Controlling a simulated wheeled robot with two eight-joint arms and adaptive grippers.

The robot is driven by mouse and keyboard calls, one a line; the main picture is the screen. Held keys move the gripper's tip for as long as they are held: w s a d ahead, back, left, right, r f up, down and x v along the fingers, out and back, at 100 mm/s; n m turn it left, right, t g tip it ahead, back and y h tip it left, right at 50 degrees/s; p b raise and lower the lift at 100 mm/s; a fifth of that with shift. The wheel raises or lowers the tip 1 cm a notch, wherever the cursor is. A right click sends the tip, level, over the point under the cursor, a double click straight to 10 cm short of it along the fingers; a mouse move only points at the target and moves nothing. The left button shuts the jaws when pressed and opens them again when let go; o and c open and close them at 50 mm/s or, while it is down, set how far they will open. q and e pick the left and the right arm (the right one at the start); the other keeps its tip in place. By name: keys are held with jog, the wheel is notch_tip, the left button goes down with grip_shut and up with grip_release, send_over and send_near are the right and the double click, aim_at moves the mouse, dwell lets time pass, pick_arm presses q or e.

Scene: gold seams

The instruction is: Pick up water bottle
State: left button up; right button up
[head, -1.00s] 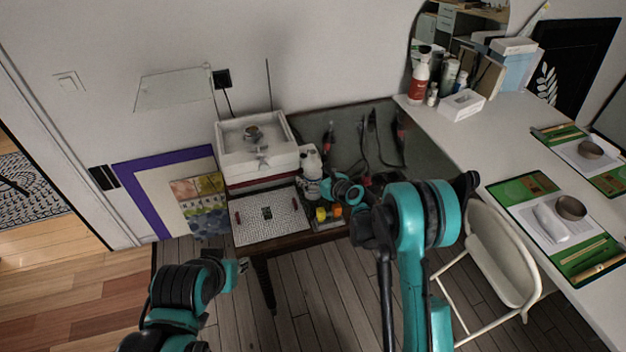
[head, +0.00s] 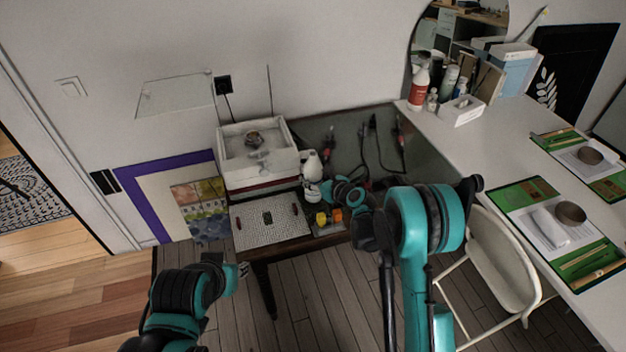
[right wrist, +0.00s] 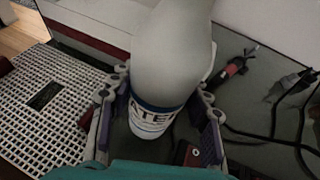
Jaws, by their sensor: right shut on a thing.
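The water bottle (head: 312,172) is white with a blue and white label. It stands upright, as far as I can see, on the small dark table beside the white box. In the right wrist view the bottle (right wrist: 172,65) fills the middle, with lettering on its label. My right gripper (right wrist: 160,112) has a finger on each side of the bottle and is shut on it around the label. In the head view my right gripper (head: 325,190) reaches the bottle from the right. My left gripper (head: 242,270) hangs low at the left, empty; its finger opening is too small to tell.
A white box (head: 232,170) stands left of the bottle, with a white grid mat (head: 255,236) in front. Yellow and orange items (head: 328,217) lie near my right gripper. Cabled tools (head: 400,135) are behind. A white desk (head: 500,140) and chair (head: 500,250) are at the right.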

aim_at(320, 173)
jog(key=shift+r, duration=0.6)
jog(key=shift+d+r+p, duration=0.25)
jog(key=shift+r+p, duration=0.3)
jog(key=shift+r, duration=0.35)
jog(key=d+r+p, duration=0.3)
jog(key=d+r, duration=0.3)
jog(key=d, duration=0.5)
jog(key=shift+r, duration=0.2)
jog(key=shift+w, duration=0.1)
